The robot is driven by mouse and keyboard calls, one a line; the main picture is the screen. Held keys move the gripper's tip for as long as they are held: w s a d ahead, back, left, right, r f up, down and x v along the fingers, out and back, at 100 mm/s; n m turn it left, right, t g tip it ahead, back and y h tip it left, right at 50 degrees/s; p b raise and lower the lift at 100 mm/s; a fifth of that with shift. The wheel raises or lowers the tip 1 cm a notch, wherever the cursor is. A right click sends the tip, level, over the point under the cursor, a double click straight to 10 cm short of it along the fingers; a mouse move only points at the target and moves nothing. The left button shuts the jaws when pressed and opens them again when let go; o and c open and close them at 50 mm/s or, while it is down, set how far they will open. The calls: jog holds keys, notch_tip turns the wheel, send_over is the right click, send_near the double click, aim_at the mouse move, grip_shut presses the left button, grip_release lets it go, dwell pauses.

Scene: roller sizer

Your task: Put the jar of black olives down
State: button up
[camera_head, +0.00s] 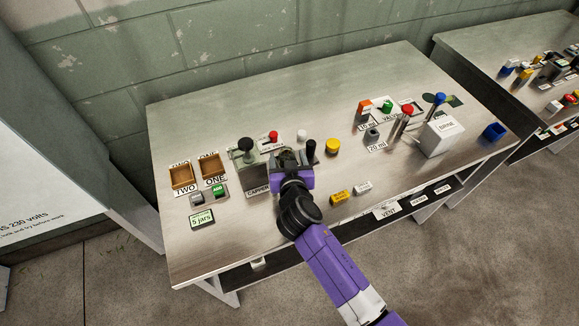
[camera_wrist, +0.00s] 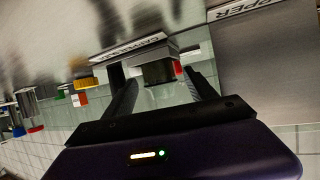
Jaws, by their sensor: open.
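My gripper (camera_head: 292,158) is low over the middle of the bench, just right of the capper (camera_head: 248,168). In the wrist view my gripper (camera_wrist: 162,92) has its two dark fingers apart. A small dark shape shows between and beyond the fingers in the wrist view; I cannot tell whether it is the jar of black olives or part of the box behind it. No jar of olives can be made out clearly in the head view, where my gripper hides that spot.
A yellow knob (camera_head: 333,146) and a white piece (camera_head: 302,135) stand close by. A red button (camera_head: 273,134) is behind the capper. Wooden trays (camera_head: 182,176) are at left. The white brine box (camera_head: 441,136) and blue cup (camera_head: 493,132) are at right.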

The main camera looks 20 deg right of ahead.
jog(key=b+v, duration=0.1)
jog(key=v, duration=1.1)
jog(key=shift+r+b, duration=0.1)
jog(key=shift+b, duration=0.25)
jog(key=shift+s, duration=0.1)
jog(key=s+f, duration=0.1)
jog(key=s, duration=0.2)
jog(key=s+f+n+y, duration=0.1)
jog(key=s, duration=0.2)
jog(key=s+f+n+y, duration=0.1)
jog(key=s, duration=0.2)
jog(key=shift+s+d+f, duration=0.25)
jog(key=shift+d+f, duration=0.15)
jog(key=s+r+n+y, duration=0.1)
jog(key=s+r, duration=0.2)
jog(key=s, duration=0.5)
jog(key=s+r+n+y, duration=0.1)
jog(key=s+r+y, duration=0.1)
jog(key=s, duration=0.6)
jog(key=s+d+r+t+h, duration=0.1)
jog(key=s+d+r, duration=0.2)
jog(key=s+r, duration=0.4)
jog(key=shift+s+r+m+t, duration=0.15)
jog(key=shift+r+m+t, duration=0.25)
jog(key=shift+r, duration=0.55)
